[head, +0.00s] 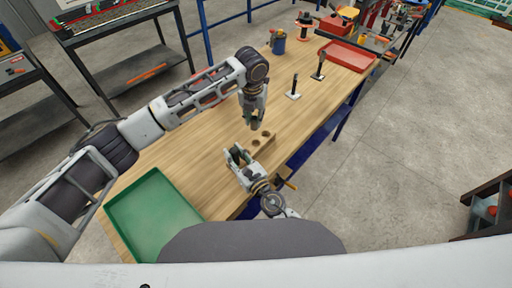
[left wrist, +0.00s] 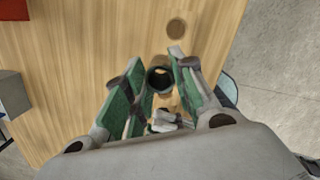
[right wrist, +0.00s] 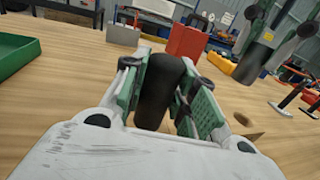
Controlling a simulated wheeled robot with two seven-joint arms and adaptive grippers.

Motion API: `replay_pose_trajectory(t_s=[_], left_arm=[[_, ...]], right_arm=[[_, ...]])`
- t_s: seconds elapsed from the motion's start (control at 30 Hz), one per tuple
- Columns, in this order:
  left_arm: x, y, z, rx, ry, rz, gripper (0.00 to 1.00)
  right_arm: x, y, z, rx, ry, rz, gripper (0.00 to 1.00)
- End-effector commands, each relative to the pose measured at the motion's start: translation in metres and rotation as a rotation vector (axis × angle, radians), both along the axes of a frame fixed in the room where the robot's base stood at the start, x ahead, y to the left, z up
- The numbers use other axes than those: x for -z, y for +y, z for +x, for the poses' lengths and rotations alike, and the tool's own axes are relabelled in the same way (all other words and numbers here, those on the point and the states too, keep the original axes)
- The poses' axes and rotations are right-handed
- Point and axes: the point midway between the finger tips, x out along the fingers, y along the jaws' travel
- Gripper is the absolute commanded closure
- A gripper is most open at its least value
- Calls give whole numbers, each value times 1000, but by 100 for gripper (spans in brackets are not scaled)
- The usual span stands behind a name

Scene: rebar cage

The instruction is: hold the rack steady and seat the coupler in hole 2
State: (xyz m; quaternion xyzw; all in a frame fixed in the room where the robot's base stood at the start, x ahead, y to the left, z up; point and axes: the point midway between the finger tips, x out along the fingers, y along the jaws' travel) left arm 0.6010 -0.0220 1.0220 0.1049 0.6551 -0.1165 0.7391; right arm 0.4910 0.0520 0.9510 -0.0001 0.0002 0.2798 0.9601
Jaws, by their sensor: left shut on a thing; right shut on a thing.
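The rack is a wooden block (head: 269,138) with round holes, lying on the table; part of it shows behind my right gripper in the right wrist view (right wrist: 262,127). My left gripper (head: 257,124) is shut above the rack. A dark ring (left wrist: 159,79) between its fingertips looks like the end of the hollow coupler. My right gripper (head: 236,157) is low at the rack's near end, shut on a black cylinder (right wrist: 159,92). I cannot tell how that cylinder joins the rack. A hole (left wrist: 176,28) shows open beyond the left fingertips. Whether the coupler touches the rack is unclear.
A green tray (head: 112,212) lies at the table's near left. Two dark upright posts on bases (head: 294,88) stand farther along. Bare wood lies left of the rack.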

Motion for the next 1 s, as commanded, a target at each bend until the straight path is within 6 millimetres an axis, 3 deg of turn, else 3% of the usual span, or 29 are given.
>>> replay_pose_trajectory(t_s=[0.2,0.67,1.0], left_arm=[[-11,-9,-21,42,0,1,100],[-10,-5,-22,33,0,1,100],[20,-5,-23,32,3,2,100]], right_arm=[[0,0,0,0,0,0,100],[0,0,0,0,0,0,100],[0,0,0,0,0,0,100]])
